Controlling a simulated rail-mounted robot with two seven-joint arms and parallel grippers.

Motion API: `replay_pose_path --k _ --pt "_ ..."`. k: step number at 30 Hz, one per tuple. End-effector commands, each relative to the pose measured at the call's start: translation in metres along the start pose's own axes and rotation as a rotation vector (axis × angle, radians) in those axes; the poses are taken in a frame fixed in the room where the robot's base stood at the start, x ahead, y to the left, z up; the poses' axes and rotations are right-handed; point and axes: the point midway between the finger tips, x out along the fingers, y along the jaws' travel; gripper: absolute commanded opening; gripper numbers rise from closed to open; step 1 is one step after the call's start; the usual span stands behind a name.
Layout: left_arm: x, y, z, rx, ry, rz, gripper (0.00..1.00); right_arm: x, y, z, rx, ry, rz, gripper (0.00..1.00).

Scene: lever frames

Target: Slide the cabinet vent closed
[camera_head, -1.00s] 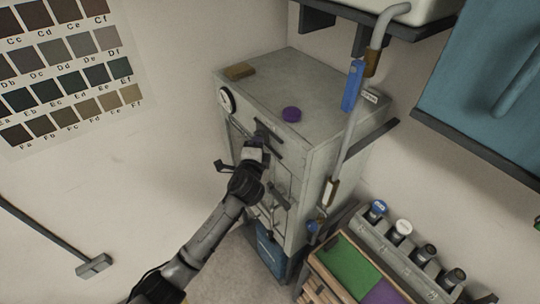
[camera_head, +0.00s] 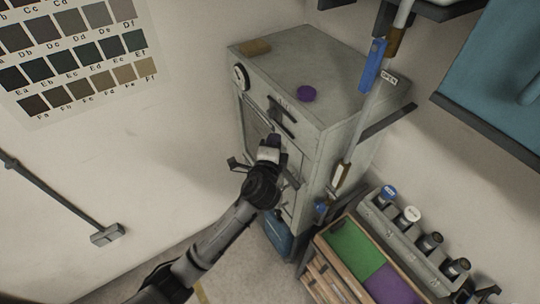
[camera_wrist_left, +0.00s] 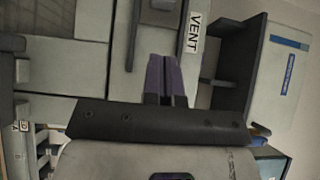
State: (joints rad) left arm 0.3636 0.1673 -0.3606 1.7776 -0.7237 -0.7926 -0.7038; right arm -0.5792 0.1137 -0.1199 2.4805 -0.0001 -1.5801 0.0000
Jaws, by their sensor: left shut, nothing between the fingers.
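The grey cabinet (camera_head: 345,122) stands against the wall. Its upper front carries a dark vent slide (camera_head: 281,116) with a slanted bar. In the left wrist view a VENT label (camera_wrist_left: 194,33) is beside a dark slot piece with a grey block (camera_wrist_left: 160,14). My left gripper (camera_head: 273,139) is shut and empty just below the vent slide, in front of the cabinet face. Its closed fingers also show in the wrist view (camera_wrist_left: 166,62), pointing at the slot piece; I cannot tell whether they touch it. My right gripper is not in view.
A pipe with a blue handle (camera_head: 373,66) runs along the right. A tray with a green panel (camera_head: 357,248) stands lower right.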

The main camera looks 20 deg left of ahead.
Motion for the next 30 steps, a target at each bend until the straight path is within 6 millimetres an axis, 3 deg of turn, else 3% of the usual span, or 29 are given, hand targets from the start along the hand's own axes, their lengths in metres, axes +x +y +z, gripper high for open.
replay_pose_path --k 6,12,30 --pt "-0.035 0.001 0.000 -0.002 0.002 0.000 0.00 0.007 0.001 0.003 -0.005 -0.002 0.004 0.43" --pt "-0.051 0.000 0.000 -0.001 0.001 0.000 0.00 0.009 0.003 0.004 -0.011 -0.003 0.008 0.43" --pt "-0.055 -0.001 0.000 -0.001 0.001 0.000 0.00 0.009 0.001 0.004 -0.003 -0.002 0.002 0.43"
